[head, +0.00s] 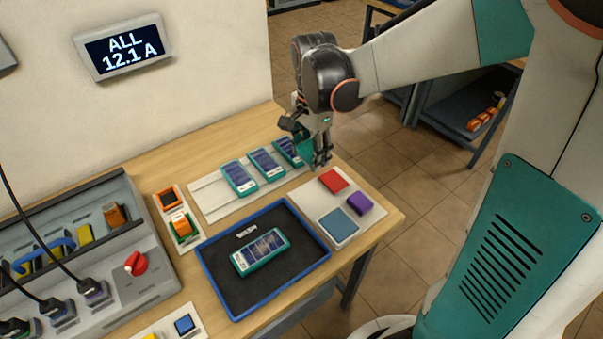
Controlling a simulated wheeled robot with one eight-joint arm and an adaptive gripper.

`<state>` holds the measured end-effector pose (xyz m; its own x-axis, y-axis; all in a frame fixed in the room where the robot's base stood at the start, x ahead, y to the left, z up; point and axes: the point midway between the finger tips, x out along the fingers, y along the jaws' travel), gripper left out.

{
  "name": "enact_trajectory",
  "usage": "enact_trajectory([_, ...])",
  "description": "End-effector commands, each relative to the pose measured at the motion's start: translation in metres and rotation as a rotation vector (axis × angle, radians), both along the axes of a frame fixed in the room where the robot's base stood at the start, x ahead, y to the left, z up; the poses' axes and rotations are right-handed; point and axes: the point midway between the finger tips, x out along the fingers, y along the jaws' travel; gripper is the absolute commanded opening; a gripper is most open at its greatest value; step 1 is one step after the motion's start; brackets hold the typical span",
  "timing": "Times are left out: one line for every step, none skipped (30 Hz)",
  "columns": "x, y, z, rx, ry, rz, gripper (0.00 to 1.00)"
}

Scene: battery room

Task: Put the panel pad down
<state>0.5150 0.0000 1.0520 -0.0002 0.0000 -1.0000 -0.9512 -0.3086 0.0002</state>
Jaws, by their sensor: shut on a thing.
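My gripper (320,158) points down near the far end of the bench, above the gap between the row of blue-screened devices and the pale mat. It is shut on a small teal piece (305,149), partly hidden by the fingers, so I cannot tell its full shape or surely whether it is the panel pad. The pale mat (314,205) lies just in front of the gripper. On it are a red pad (333,180), a purple block (360,204) and a flat blue-grey square (339,225).
Several teal devices (239,177) lie on a white strip behind. A blue-rimmed black tray (212,267) holds another device (260,252). The bench's right edge is close to the mat.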

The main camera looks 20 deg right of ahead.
Motion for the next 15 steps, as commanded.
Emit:
enact_trajectory([0.001,0.0,-0.018,0.0,0.0,0.0,0.26])
enact_trajectory([0.0,0.0,-0.025,0.0,0.0,0.0,0.26])
enact_trajectory([0.001,0.0,-0.035,0.0,0.0,0.0,0.26])
enact_trajectory([0.001,0.0,-0.042,0.0,0.0,0.0,0.26])
enact_trajectory([0.001,0.0,-0.05,0.0,0.0,0.0,0.26])
enact_trajectory([0.001,0.0,-0.06,0.0,0.0,0.0,0.26])
enact_trajectory([0.001,0.0,-0.067,0.0,0.0,0.0,0.26])
enact_trajectory([0.001,0.0,-0.074,0.0,0.0,0.0,0.26])
enact_trajectory([0.001,0.0,-0.082,0.0,0.0,0.0,0.26])
enact_trajectory([0.001,0.0,-0.088,0.0,0.0,0.0,0.26])
enact_trajectory([0.001,0.0,-0.093,0.0,0.0,0.0,0.26])
enact_trajectory([0.001,0.0,-0.099,0.0,0.0,0.0,0.26])
enact_trajectory([0.0,0.0,-0.103,0.0,0.0,0.0,0.26])
enact_trajectory([0.0,0.0,-0.106,0.0,0.0,0.0,0.26])
enact_trajectory([0.001,0.0,-0.109,0.0,0.0,0.0,0.26])
